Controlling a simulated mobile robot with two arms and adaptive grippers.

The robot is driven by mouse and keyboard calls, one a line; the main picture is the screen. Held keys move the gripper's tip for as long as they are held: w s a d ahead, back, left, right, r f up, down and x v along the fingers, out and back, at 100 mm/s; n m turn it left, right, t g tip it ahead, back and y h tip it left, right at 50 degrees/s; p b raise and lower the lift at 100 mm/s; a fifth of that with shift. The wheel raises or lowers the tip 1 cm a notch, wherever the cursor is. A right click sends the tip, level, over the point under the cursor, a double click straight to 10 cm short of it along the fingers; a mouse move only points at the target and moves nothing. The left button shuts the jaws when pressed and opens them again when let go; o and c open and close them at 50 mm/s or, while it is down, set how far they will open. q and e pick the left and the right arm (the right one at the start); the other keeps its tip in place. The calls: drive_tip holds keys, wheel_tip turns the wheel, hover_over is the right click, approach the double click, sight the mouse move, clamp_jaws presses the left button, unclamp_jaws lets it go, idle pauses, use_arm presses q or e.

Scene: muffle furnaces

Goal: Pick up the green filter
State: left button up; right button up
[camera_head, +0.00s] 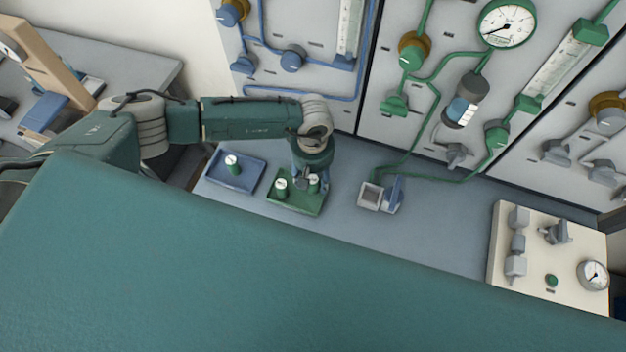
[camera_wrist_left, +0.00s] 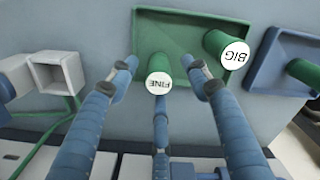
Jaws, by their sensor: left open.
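Three green cylindrical filters with white tops show. One marked "FINE" (camera_wrist_left: 160,87) stands on the green tray (camera_wrist_left: 180,22) and lies between the spread fingers of my left gripper (camera_wrist_left: 160,66). I cannot tell whether the fingers touch it. A second, marked "BIG" (camera_wrist_left: 226,46), stands on the same tray to the right. A third (camera_wrist_left: 306,72) is in the blue tray (camera_wrist_left: 262,72). In the head view my left gripper (camera_head: 305,180) is over the right side of the green tray (camera_head: 296,204), partly hiding the filter there. My right gripper is not in view.
A small grey open box (camera_head: 371,196) stands on the bench right of the green tray. Behind rises a panel with green pipes and a gauge (camera_head: 506,22). A cream control box (camera_head: 560,260) is at the right.

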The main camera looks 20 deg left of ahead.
use_arm(q)
drive_tip(key=shift+f, duration=1.2)
drive_tip(key=c, duration=1.1)
clamp_jaws()
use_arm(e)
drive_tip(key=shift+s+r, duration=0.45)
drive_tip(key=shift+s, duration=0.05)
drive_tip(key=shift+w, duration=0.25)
